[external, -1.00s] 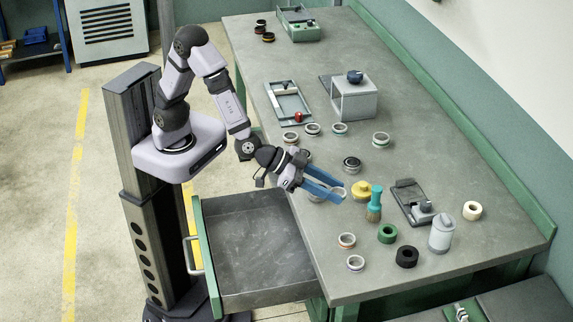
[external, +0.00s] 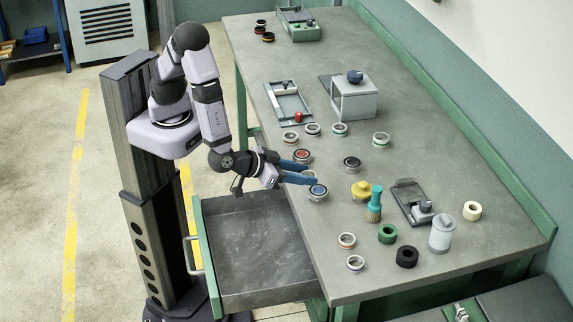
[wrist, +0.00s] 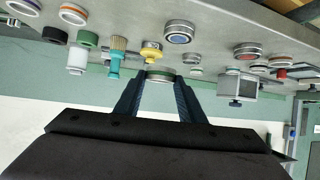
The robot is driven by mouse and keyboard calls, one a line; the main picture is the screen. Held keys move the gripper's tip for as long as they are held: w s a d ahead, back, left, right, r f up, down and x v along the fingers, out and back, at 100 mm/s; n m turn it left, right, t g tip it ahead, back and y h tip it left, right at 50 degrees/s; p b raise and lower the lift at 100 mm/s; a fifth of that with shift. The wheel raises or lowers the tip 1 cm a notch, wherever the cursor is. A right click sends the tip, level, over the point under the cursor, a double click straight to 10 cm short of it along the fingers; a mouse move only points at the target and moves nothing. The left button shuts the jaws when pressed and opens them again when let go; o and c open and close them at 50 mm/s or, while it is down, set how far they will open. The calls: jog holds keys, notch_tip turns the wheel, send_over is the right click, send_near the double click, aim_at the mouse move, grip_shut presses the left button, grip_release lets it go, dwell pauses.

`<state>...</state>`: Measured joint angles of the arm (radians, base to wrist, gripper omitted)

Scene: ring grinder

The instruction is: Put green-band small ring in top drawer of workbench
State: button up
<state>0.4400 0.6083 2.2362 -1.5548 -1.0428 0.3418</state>
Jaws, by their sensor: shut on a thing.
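My gripper (external: 312,174) is shut on a small ring (wrist: 160,76) with a green band. The ring sits between the two blue fingertips in the wrist view; the fingers mostly hide it in the external view. The gripper is above the workbench's (external: 290,66) left edge, beside the pulled-out top drawer. The top drawer (external: 255,245) stands open at the left of the bench, and its visible floor is bare. Its handle (external: 192,256) is on the outer left side.
A red-centred ring (external: 302,156) and a blue-centred ring (external: 317,192) lie near the fingers. More rings, a teal brush (external: 375,205), a yellow knob-like piece (external: 361,190) and a grey canister (external: 441,233) stand on the bench. The drawer's inside is free.

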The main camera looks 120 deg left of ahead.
jog(key=w+d+f+m+t+h, duration=0.1)
jog(key=d+m+h, duration=0.1)
jog(key=w+d+f+m+t+h, duration=0.1)
jog(key=w+d+m+t+h, duration=0.1)
jog(key=m, duration=0.1)
jog(key=w+d+f+m+t+h, duration=0.1)
jog(key=w+d+m+h, duration=0.1)
jog(key=d+m+h, duration=0.1)
jog(key=shift+t, duration=0.3)
jog(key=d+f+m+h+b, duration=0.3)
jog(key=d+f+m+h, duration=0.1)
jog(key=f+m+h, duration=0.1)
jog(key=m+g+h+b, duration=0.6)
jog(key=m+h, duration=0.3)
jog(key=m, duration=0.1)
send_over(240, 268)
notch_tip(240, 268, down, 6)
jog(key=shift+f, duration=2.7)
jog(key=shift+f, duration=0.1)
jog(key=shift+f, duration=2)
jog(key=shift+f, duration=0.1)
